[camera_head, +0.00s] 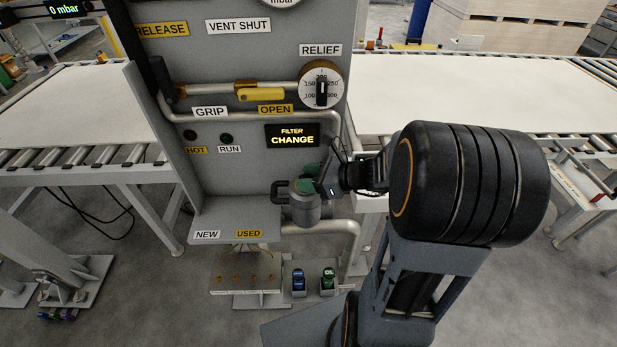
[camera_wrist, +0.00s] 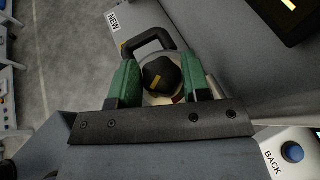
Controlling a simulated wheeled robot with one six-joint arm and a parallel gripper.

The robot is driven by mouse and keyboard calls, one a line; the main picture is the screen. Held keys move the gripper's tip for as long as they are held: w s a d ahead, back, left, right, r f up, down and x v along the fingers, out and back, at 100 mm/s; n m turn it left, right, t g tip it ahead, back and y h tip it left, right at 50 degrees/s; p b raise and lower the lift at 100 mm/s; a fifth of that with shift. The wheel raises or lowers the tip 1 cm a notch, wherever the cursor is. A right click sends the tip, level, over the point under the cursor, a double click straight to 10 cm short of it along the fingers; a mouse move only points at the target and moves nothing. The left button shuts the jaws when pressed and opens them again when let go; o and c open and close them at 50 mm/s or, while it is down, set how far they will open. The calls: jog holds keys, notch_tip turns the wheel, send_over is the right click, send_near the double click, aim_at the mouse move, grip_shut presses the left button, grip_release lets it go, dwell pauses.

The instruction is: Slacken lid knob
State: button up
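The lid knob (camera_wrist: 158,74) is black with a yellow mark and sits on top of the grey filter canister (camera_head: 305,214) on the panel front. My gripper (camera_wrist: 160,85) has two green fingers, one on each side of the knob in the wrist view. The fingers stand apart, and I cannot tell whether they touch the knob. In the head view my gripper (camera_head: 309,178) is at the canister's top and hides the knob. A black handle (camera_wrist: 148,37) arches beside the lid.
A lit display (camera_head: 292,136) reads FILTER CHANGE. A shelf marked NEW and USED (camera_head: 232,224) lies left of the canister. A pipe (camera_head: 350,240) runs right of it. A relief dial (camera_head: 321,86) is above.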

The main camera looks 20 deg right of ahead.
jog(key=c, duration=0.4)
jog(key=shift+c, duration=0.2)
jog(key=n+g+y, duration=0.1)
jog(key=g, duration=0.1)
jog(key=n+g+y+p, duration=0.1)
jog(key=n, duration=0.1)
jog(key=shift+w+d+r+n+g, duration=0.1)
jog(key=shift+w+n+g, duration=0.05)
jog(key=shift+n+g, duration=0.2)
jog(key=shift+w+n+g+y+p, duration=0.1)
jog(key=shift+n+g+y+p, duration=0.55)
jog(key=shift+n+g, duration=1.05)
jog(key=shift+g+h, duration=0.25)
jog(key=shift+g, duration=0.3)
jog(key=o, duration=0.9)
